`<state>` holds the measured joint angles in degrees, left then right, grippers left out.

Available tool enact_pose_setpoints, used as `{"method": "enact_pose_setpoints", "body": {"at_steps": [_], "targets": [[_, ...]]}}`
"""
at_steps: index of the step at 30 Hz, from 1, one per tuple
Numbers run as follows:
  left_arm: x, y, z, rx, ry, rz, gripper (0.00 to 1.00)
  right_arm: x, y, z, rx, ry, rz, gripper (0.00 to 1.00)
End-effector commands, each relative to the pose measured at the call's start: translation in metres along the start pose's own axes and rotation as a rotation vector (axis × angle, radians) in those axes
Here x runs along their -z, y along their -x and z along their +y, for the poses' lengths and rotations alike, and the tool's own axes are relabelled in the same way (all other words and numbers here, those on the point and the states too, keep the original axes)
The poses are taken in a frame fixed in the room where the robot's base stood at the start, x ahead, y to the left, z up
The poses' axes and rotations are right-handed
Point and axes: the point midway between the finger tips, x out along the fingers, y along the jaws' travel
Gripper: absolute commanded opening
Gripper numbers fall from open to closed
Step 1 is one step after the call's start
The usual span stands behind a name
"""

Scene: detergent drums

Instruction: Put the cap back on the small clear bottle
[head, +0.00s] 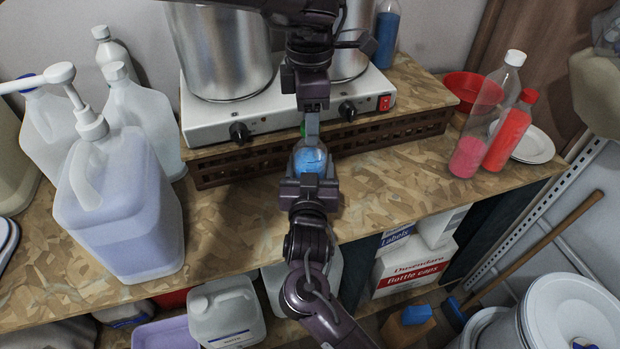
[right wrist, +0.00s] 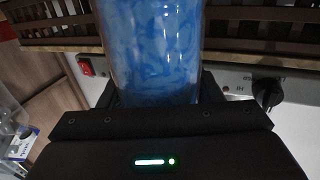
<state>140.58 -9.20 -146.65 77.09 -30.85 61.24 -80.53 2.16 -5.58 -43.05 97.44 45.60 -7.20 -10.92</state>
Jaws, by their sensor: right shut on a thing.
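The small clear bottle (head: 310,161) has blue liquid in it and is near the front of the counter. My right gripper (head: 308,182), its arm coming from below, is shut on the bottle. In the right wrist view the bottle (right wrist: 152,45) fills the space between the fingers of that gripper (right wrist: 155,98). My left gripper (head: 312,125) comes down from the top, its fingertips seen edge-on right by the bottle's top. I cannot tell whether it is open or shut. A small green bit (head: 302,129) shows beside its fingers; I cannot tell whether it is the cap. The bottle's mouth is hidden.
A white hot plate (head: 215,125) with steel pots (head: 225,50) stands behind on a slatted wooden riser (head: 230,165). A large jug (head: 120,205) with a pump stands left. Pink (head: 480,130) and red (head: 510,130) bottles stand right. The counter (head: 400,190) is clear right of the bottle.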

Motion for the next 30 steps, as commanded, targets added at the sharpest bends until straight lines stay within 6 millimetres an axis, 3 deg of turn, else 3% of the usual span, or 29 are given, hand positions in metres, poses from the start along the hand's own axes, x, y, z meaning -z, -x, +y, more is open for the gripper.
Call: {"method": "enact_pose_setpoints", "body": {"at_steps": [5,16,26,30], "targets": [[0.000,0.003,0.000,-0.001,0.001,-0.001,0.51,-0.002,0.000,0.000,0.000,0.002,-0.004,0.00],[0.000,0.043,0.000,-0.002,0.001,-0.001,0.51,-0.002,0.000,0.000,0.000,0.002,-0.004,0.00],[0.000,0.045,0.000,0.000,0.004,0.000,0.49,-0.002,0.000,0.000,0.000,0.002,-0.004,0.00],[-0.001,0.046,0.001,-0.002,0.089,0.000,0.49,-0.002,0.000,0.000,0.000,0.002,-0.004,0.00]]}}
